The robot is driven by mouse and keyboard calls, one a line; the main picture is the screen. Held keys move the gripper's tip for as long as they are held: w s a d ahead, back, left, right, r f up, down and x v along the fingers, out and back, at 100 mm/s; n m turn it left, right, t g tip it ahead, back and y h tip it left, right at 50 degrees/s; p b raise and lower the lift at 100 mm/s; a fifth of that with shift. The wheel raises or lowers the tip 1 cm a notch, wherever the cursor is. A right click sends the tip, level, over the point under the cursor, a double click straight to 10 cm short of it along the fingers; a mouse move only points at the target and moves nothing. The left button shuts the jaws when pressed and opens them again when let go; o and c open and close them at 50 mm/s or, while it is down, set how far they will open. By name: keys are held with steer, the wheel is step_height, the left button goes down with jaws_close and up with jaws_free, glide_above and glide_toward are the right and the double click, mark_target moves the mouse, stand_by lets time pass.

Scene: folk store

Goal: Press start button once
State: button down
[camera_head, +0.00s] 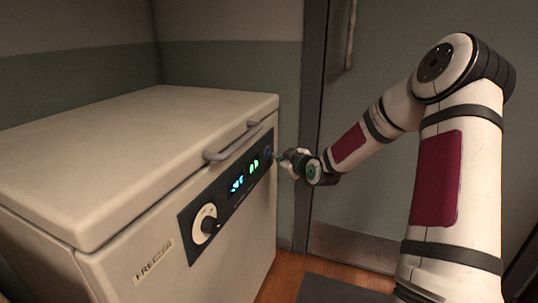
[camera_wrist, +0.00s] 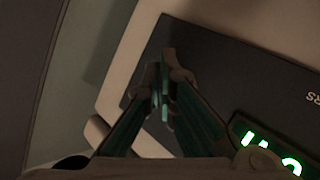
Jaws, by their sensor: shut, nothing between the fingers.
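A white chest freezer (camera_head: 120,130) stands at the left with a dark control panel (camera_head: 222,205) on its front. The panel has a lit green and blue display (camera_head: 244,177). A small bluish round button (camera_head: 268,154) shows at its right end. My gripper (camera_head: 282,157) is shut, its fingertips at or very close to that end of the panel; I cannot tell whether they touch. In the wrist view my gripper's fingers (camera_wrist: 166,62) are together in front of the dark panel (camera_wrist: 225,75), and no button is visible there, perhaps hidden behind them.
A round dial (camera_head: 206,224) sits at the panel's left end. A grey handle (camera_head: 232,143) sticks out from the lid above the panel. A grey door (camera_head: 385,170) stands behind my arm. Wooden floor (camera_head: 285,275) shows beside the freezer.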

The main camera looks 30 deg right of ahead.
steer(key=shift+s, duration=0.1)
steer(key=s+d, duration=0.1)
steer(key=s, duration=0.1)
steer(key=s+d, duration=0.2)
steer(key=shift+d+p, duration=0.1)
steer(key=shift+p, duration=0.3)
stand_by(0.9)
